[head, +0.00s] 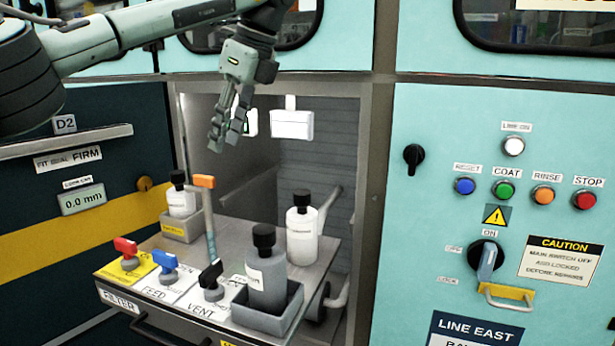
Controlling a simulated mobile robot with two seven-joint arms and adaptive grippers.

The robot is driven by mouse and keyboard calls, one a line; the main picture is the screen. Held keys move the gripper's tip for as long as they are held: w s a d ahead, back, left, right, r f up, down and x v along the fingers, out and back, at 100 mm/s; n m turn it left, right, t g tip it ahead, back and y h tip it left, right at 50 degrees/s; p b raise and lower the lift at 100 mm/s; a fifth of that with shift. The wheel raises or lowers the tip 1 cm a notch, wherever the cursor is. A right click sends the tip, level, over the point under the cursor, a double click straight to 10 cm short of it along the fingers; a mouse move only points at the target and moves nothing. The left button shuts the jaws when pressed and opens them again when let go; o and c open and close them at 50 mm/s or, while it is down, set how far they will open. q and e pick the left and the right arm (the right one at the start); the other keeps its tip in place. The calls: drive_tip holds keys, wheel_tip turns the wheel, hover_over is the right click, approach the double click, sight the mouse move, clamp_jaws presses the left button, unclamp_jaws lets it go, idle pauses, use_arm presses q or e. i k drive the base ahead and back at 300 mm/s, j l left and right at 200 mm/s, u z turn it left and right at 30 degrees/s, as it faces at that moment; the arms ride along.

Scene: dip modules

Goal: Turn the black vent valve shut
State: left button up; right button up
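The black vent valve (211,276) stands at the front of the pull-out tray (226,238), above a white VENT label. Its black handle sits slanted on a grey stem. A red-handled valve (126,248) and a blue-handled valve (166,263) stand in the same row to its left. My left gripper (226,140) hangs fingers down, well above and behind the vent valve, touching nothing. Its fingers look apart, with nothing between them. My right gripper is not in view.
A grey bottle (267,278) in a holder stands just right of the vent valve. A white bottle (302,232), a smaller bottle (181,198) and an orange-topped upright lever (204,182) stand behind. A control panel (440,130) is at the right.

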sight(208, 278)
drive_tip(key=k+l, duration=0.75)
drive_tip(key=k, duration=0.3)
